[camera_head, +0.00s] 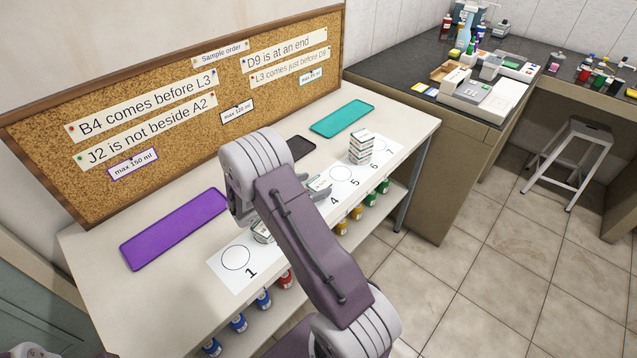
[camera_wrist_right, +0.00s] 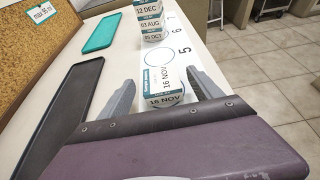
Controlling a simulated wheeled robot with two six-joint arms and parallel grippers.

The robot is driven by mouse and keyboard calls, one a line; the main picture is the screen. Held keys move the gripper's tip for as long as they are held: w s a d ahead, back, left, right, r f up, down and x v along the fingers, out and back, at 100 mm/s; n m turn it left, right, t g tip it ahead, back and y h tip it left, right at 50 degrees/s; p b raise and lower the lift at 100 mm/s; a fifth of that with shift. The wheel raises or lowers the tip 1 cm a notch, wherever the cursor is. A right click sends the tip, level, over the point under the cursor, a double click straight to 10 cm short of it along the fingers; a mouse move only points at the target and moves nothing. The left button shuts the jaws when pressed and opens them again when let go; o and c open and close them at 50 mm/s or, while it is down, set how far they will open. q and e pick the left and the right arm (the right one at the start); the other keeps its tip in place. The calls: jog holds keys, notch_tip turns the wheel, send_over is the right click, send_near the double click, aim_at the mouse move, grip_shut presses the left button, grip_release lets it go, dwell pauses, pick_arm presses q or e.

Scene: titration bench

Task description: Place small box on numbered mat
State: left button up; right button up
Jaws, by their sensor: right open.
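The white numbered mat (camera_head: 238,275) runs along the bench front; its 1, 4, 5 and 6 show in the head view, and my right arm covers its middle. My right gripper (camera_head: 319,187) is open over the mat near the 4. In the right wrist view a small white box labelled 16 NOV (camera_wrist_right: 165,84) stands between the open fingers (camera_wrist_right: 162,90), just short of circle 5; I cannot tell whether they touch it. A stack of small boxes (camera_head: 361,148) stands near the mat's far end. Another small box (camera_head: 262,232) shows partly beside circle 1. My left gripper is not in view.
Purple (camera_head: 175,230), black (camera_head: 301,147) and teal (camera_head: 342,118) trays lie behind the mat, below a corkboard (camera_head: 200,115) with clue strips. Coloured bottles (camera_head: 263,299) stand on the shelf below. Circle 5 (camera_head: 341,173) is bare.

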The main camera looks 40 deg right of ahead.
jog(key=v, duration=0.9)
jog(key=shift+p, duration=0.3)
jog(key=s+m, duration=0.1)
jog(key=s+f+m+g+y, duration=0.1)
jog(key=s, duration=0.1)
jog(key=s+a+m+g+y, duration=0.1)
jog(key=s, duration=0.1)
jog(key=shift+s+a+f, duration=0.1)
jog(key=shift+f, duration=0.15)
jog(key=s+a+m+y, duration=0.1)
jog(key=s+a+f+m+y, duration=0.1)
jog(key=s, duration=0.1)
jog(key=s+a+m+g+y, duration=0.1)
jog(key=s+m, duration=0.1)
jog(key=shift+a+f+y, duration=0.25)
jog(key=shift+f+y, duration=0.1)
jog(key=shift+y, duration=0.05)
jog(key=s+a+m+t+y, duration=0.1)
jog(key=a+m+y, duration=0.1)
jog(key=a+m, duration=0.1)
jog(key=s+a+m+t+y, duration=0.1)
jog(key=a+m+y, duration=0.2)
jog(key=a+m, duration=0.1)
jog(key=s+a+m+y, duration=0.2)
jog(key=a+m, duration=0.2)
jog(key=a, duration=0.1)
jog(key=shift+t, duration=0.4)
jog(key=shift+w+a+m+y, duration=0.15)
jog(key=shift+a+m+y, duration=0.2)
jog(key=shift+m, duration=0.35)
